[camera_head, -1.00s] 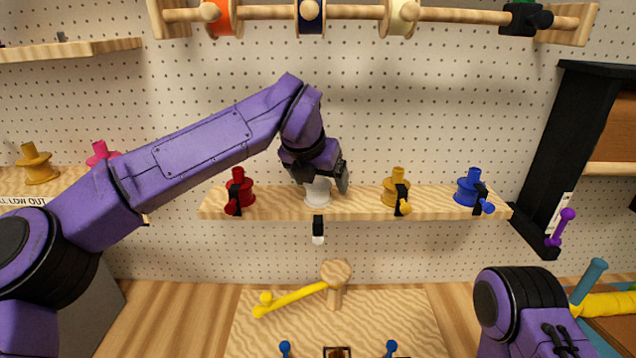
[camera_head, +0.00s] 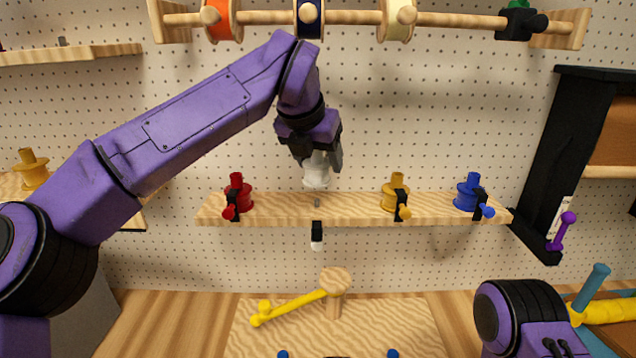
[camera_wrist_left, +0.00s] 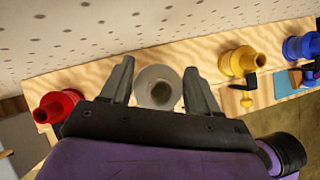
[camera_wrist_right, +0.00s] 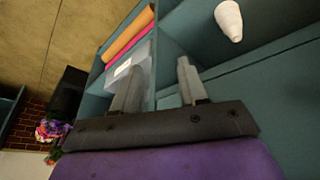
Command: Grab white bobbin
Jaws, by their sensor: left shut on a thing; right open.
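The white bobbin (camera_head: 316,174) is held in my left gripper (camera_head: 322,160) above the wooden shelf (camera_head: 350,208), clear of its peg (camera_head: 317,202). In the left wrist view the bobbin (camera_wrist_left: 158,88) shows end-on between the two fingers of the left gripper (camera_wrist_left: 160,80). A red bobbin (camera_head: 237,192), a yellow bobbin (camera_head: 394,192) and a blue bobbin (camera_head: 467,191) sit on the same shelf. My right gripper (camera_wrist_right: 158,85) is open and empty in the right wrist view; the head view does not show its fingers.
A rod with ribbon spools (camera_head: 398,18) spans the pegboard above my left arm. A black-framed cabinet (camera_head: 580,150) stands at the right. A yellow lever (camera_head: 290,305) is on the board below. In the right wrist view, a white cone (camera_wrist_right: 229,20) stands near teal shelving (camera_wrist_right: 270,80).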

